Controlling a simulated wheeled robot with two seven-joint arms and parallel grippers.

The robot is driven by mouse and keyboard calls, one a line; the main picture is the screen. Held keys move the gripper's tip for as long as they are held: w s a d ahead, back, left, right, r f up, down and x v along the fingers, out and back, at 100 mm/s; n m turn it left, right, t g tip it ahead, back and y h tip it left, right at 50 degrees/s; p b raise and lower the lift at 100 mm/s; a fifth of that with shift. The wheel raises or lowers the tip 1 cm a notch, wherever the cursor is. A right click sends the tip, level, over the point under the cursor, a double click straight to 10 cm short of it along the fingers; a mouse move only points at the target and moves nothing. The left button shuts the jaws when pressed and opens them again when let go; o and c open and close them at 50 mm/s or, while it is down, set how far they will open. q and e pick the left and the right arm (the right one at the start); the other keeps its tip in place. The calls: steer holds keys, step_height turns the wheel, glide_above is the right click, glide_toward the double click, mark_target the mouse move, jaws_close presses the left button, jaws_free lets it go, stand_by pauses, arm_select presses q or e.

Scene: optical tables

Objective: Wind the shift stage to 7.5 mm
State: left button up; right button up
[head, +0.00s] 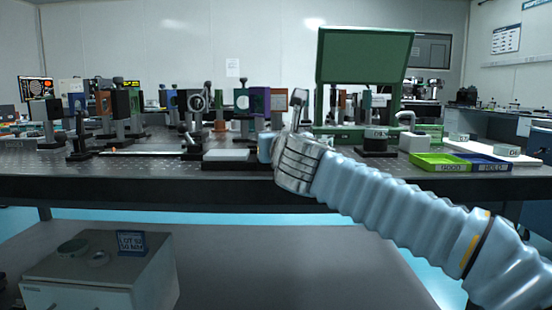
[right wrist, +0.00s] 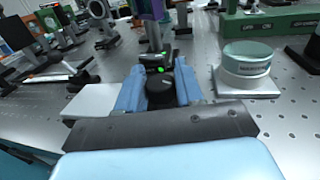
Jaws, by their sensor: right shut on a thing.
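My right gripper (head: 266,147) comes in from the right and sits at the front of the optical table. In the right wrist view the two blue fingers of this gripper (right wrist: 159,92) are shut on a dark round knob (right wrist: 160,95), one finger on each side. Behind the knob is a dark block with a small green light (right wrist: 160,70), apparently part of the shift stage. A purple-framed mount (right wrist: 152,10) stands beyond it. The knob is hidden in the head view. No stage reading in millimetres is legible. My left gripper is not in view.
The optical table (head: 200,188) carries several posts and mounts on the left. A pale flat plate (head: 228,155) lies left of my right gripper. A white-based round device (right wrist: 247,70) stands to its right. Green and blue trays (head: 436,163) lie farther right.

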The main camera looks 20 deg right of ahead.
steer(key=m+g+h, duration=0.1)
steer(key=m+h, duration=0.1)
steer(key=h, duration=0.2)
steer(key=shift+a+m, duration=0.15)
steer(key=shift+m, duration=0.25)
steer(key=shift+m+g+h+p, duration=0.5)
steer(key=shift+m+g+h, duration=0.5)
steer(key=shift+h, duration=0.55)
steer(key=shift+m+g+h+p, duration=0.45)
steer(key=shift+m+g+h, duration=0.25)
steer(key=shift+m+h, duration=0.7)
steer(key=shift+h, duration=0.25)
steer(key=o, duration=0.9)
steer(key=v, duration=1.3)
steer(key=shift+s+a+r+b, duration=0.1)
steer(key=shift+s+a+b, duration=0.1)
steer(key=shift+s+b, duration=0.1)
